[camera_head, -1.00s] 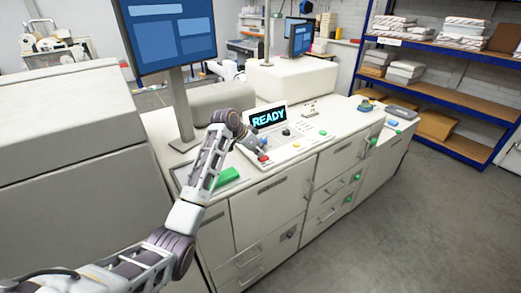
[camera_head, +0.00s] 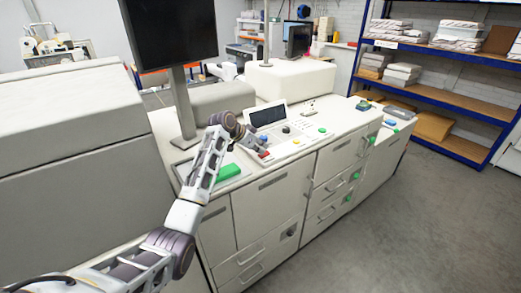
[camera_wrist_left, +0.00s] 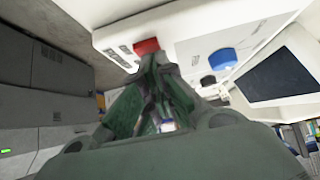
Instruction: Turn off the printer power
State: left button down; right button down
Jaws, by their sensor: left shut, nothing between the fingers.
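The printer (camera_head: 290,165) is a long pale machine with a control panel on top. Its small panel display (camera_head: 267,115) is dark, and it also shows dark in the left wrist view (camera_wrist_left: 280,77). The large monitor (camera_head: 168,32) above is black. A red button (camera_head: 265,156) sits at the panel's near left corner; the left wrist view shows it as a red block (camera_wrist_left: 147,46). My left gripper (camera_head: 260,149) is shut and empty, its fingertips right beside the red button. I cannot tell whether they touch it. My right gripper is not in view.
A green block (camera_head: 228,172) lies on the printer top, left of the panel. A blue knob (camera_wrist_left: 222,61) and a black knob (camera_head: 286,129) stand on the panel. Blue shelving (camera_head: 440,88) is at the back right. The floor at right is clear.

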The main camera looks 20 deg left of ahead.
pick_arm(q)
jog(key=shift+w, duration=0.15)
jog(key=shift+d+r, duration=0.15)
jog(key=shift+w+d+p, duration=0.3)
jog(key=shift+w+p, duration=0.05)
jog(key=shift+w, duration=0.05)
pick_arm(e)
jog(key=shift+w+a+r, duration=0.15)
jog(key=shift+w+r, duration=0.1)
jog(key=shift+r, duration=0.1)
pick_arm(q)
jog(key=shift+r, duration=0.2)
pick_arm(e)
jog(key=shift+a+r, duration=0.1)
